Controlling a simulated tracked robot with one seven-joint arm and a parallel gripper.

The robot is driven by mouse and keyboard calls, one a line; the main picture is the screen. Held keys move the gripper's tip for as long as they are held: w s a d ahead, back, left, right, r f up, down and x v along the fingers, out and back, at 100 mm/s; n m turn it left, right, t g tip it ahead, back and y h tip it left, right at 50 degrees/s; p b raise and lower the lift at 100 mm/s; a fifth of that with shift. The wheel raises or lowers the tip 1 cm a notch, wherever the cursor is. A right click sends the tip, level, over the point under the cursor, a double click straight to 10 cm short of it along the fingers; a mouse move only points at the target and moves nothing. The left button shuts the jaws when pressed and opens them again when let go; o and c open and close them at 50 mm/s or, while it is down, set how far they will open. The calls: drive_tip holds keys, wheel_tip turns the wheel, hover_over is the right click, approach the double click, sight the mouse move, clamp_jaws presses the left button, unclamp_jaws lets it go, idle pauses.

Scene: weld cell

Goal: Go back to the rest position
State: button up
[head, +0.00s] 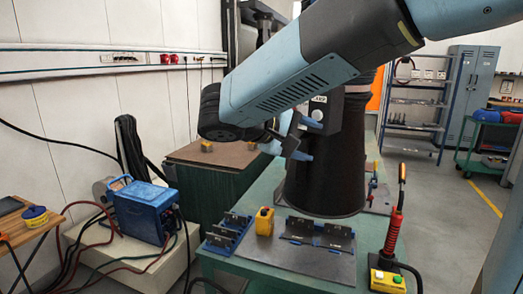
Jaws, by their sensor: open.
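My arm reaches in from the top right of the head view, its blue and dark grey links crossing the upper middle. My gripper (285,150) is at its end, beside the black hood and in the air above the green workbench (222,265). Its fingertips look apart, and I see nothing held between them. The wrist and arm hide part of the gripper and the space behind it.
A blue welder (145,209) stands left.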

drive_tip(key=s+d+f+m+y, duration=0.3)
drive_tip(key=s+d+f+y, duration=0.1)
drive_tip(key=s+d, duration=0.3)
drive_tip(key=s+d+f+m+g+y, duration=0.1)
drive_tip(key=s+d+f+m+y, duration=0.2)
drive_tip(key=s+d+y, duration=0.4)
drive_tip(key=shift+s+f+m+y, duration=0.15)
drive_tip(key=shift+f+m+y, duration=0.2)
drive_tip(key=shift+m, duration=0.15)
idle(0.9)
